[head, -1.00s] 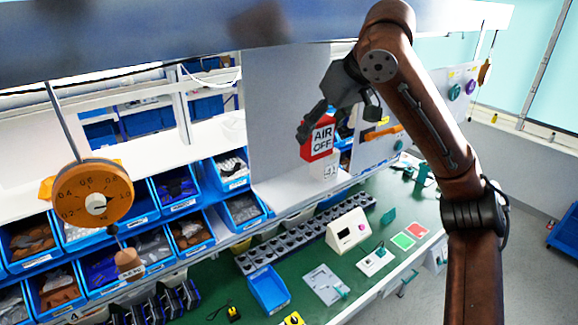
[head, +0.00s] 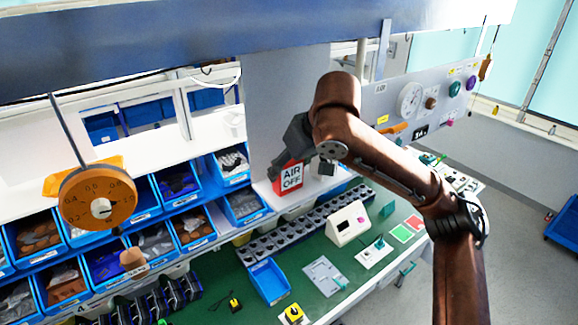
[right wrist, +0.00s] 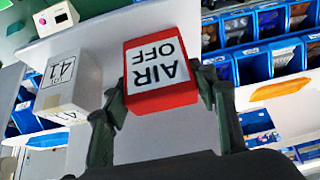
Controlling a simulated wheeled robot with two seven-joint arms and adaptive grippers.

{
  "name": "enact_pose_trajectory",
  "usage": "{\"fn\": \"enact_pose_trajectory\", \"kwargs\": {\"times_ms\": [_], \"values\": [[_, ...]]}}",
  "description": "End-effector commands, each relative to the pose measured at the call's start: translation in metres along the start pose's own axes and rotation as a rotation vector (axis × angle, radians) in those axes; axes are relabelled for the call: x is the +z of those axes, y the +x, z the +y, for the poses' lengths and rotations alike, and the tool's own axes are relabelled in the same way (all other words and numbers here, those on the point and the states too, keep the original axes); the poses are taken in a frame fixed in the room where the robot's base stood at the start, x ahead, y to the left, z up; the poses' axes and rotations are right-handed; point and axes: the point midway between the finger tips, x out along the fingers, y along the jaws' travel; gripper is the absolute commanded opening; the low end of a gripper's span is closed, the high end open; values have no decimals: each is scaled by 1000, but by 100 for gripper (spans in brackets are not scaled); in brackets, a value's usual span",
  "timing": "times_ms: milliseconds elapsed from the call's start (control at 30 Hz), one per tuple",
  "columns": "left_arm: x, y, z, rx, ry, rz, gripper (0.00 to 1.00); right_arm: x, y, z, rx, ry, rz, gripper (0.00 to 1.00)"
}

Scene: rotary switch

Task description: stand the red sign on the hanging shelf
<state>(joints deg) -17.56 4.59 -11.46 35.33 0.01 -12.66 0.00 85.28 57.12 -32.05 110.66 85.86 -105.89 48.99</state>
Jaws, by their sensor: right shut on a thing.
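The red sign (head: 291,178), a block with a white face reading AIR OFF, is held by my right gripper (head: 277,172). In the right wrist view, the sign (right wrist: 158,72) sits between the two fingers of the right gripper (right wrist: 160,100), one on each side. In the head view it looks upright over the white hanging shelf (head: 262,187), its lower edge low at the shelf surface; I cannot tell whether it touches. My left gripper is not in view.
A white LOT 41 box (right wrist: 68,82) stands beside the sign. Blue bins (head: 240,208) fill the rack on the left. An orange dial (head: 98,197) hangs at the left. Below, the green bench holds a beige box (head: 348,224) and a blue tray (head: 269,282).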

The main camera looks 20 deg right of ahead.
Motion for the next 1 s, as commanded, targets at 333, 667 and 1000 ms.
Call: {"fn": "enact_pose_trajectory", "kwargs": {"times_ms": [333, 667, 1000], "values": [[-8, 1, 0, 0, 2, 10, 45, 1, 2, 0, 0, -1, -1, 63], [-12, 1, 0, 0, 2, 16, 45, 1, 1, 0, 0, -1, -1, 70], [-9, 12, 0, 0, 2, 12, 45, 0, -36, 0, 0, -1, 5, 70]]}}
